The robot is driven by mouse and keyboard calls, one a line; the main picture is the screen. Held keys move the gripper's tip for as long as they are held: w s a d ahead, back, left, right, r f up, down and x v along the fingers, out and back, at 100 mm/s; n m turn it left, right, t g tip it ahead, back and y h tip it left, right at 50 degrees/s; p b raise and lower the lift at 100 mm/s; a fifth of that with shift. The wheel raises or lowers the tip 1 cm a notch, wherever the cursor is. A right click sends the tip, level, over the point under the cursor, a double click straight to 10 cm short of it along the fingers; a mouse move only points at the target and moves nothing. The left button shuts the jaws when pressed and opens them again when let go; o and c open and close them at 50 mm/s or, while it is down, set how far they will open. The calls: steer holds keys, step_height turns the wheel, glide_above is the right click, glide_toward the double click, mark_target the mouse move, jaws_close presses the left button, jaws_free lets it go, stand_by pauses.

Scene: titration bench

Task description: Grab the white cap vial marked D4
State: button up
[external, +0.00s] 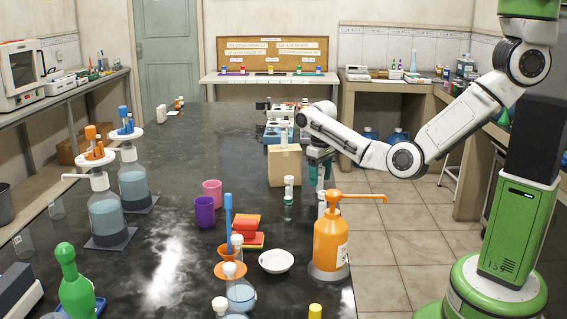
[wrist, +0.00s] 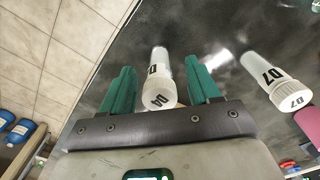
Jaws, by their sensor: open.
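The white-capped vial marked D4 (wrist: 159,85) shows in the wrist view, its cap toward the camera, between the two green fingers of my gripper (wrist: 159,72). The fingers are apart, with a visible gap on each side of the vial. In the external view my gripper (external: 319,170) points down near the table's right edge. A white-capped vial (external: 321,203) stands below it, partly hidden behind the orange pump bottle; its label cannot be read there.
A second white-capped vial, marked D7 (wrist: 274,82), stands to the right in the wrist view. The orange pump bottle (external: 330,240), a cardboard box (external: 284,166) and a white bowl (external: 276,261) are nearby. The black table (external: 175,265) ends close by on the right.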

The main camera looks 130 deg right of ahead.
steer(key=shift+f, duration=0.5)
steer(key=c, duration=1.1)
steer(key=shift+r, duration=0.1)
